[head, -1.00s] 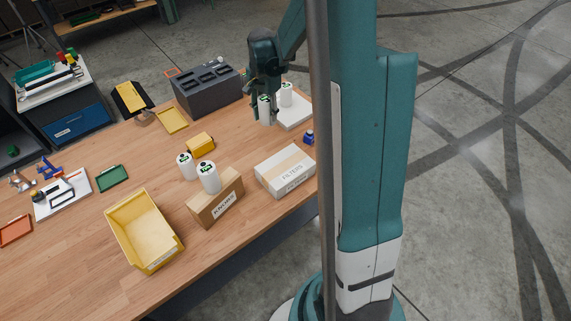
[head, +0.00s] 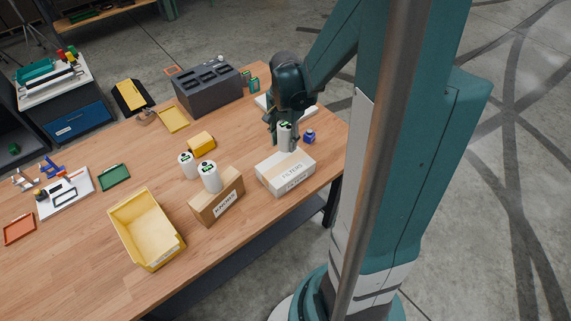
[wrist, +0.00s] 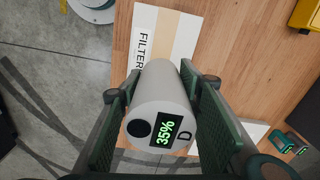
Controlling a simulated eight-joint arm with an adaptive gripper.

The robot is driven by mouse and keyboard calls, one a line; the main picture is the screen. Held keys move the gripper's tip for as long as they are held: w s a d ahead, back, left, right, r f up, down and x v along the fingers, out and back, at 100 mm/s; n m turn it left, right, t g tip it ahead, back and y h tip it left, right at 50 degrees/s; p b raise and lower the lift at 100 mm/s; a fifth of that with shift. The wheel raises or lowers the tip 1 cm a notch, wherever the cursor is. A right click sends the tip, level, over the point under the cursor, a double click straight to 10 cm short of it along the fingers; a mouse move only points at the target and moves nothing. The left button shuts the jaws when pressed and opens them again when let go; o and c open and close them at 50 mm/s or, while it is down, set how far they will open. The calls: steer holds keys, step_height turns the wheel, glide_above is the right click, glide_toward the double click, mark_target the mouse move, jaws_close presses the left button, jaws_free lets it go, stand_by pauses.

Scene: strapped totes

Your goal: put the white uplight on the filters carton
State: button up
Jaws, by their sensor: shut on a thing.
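The white uplight (wrist: 163,105) is a white cylinder with a dark dot and a lit "35%" display on its top. My gripper (wrist: 160,95) is shut on its sides. In the head view my gripper (head: 284,124) holds the uplight (head: 286,138) upright by the far edge of the filters carton (head: 287,172). The carton is a white box with a tan strip and a FILTERS label. In the wrist view the carton (wrist: 178,45) lies beyond the uplight, which hides part of it. I cannot tell the gap between them. The carton's top looks bare.
A blue bottle (head: 309,136) stands just right of the carton's far end. The knobs carton (head: 217,198) and two similar white cylinders (head: 188,165) are to the left. A yellow bin (head: 146,230) stands front left.

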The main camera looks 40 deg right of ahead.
stand_by(0.3)
glide_above(285, 164)
steer(key=shift+s+f, duration=0.1)
steer(key=shift+f, duration=2.8)
steer(key=shift+f, duration=2.1)
steer(key=shift+f, duration=0.15)
steer(key=o, duration=1.2)
steer(key=shift+r, duration=6.2)
